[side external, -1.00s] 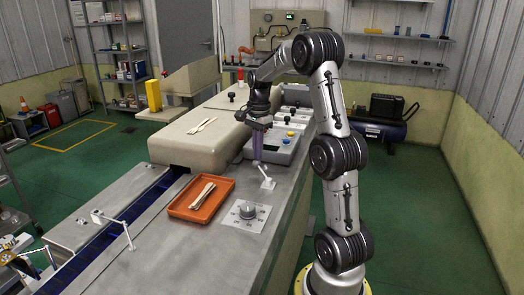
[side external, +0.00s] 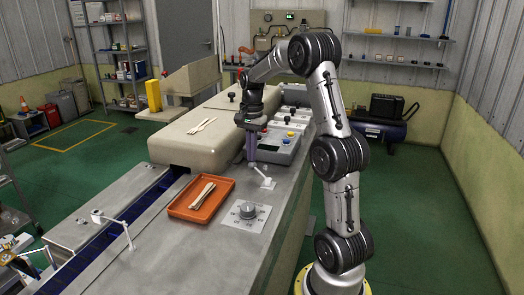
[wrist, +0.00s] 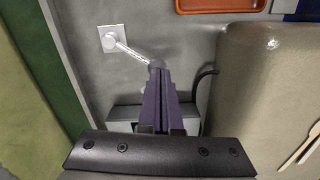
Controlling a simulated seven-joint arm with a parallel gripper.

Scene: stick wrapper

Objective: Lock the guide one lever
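A white lever (side external: 261,174) stands on a small square plate on the metal bench, near the control box. Its thin arm slants up and left from the plate. In the wrist view the same lever (wrist: 128,51) runs from its plate to a knob at my fingertips. My gripper (side external: 251,162) points down at the lever's free end. Its purple fingers (wrist: 160,72) lie close together and appear shut, touching or very near the knob; the fingers partly hide the contact. A second white lever (side external: 127,233) is at the left front. I see no label telling which is guide one.
An orange tray (side external: 226,201) with wooden sticks lies left of the near lever. A dial (side external: 247,211) on a plate is in front. The grey control box (side external: 272,148) stands just behind my gripper, the beige machine cover (side external: 178,151) to the left.

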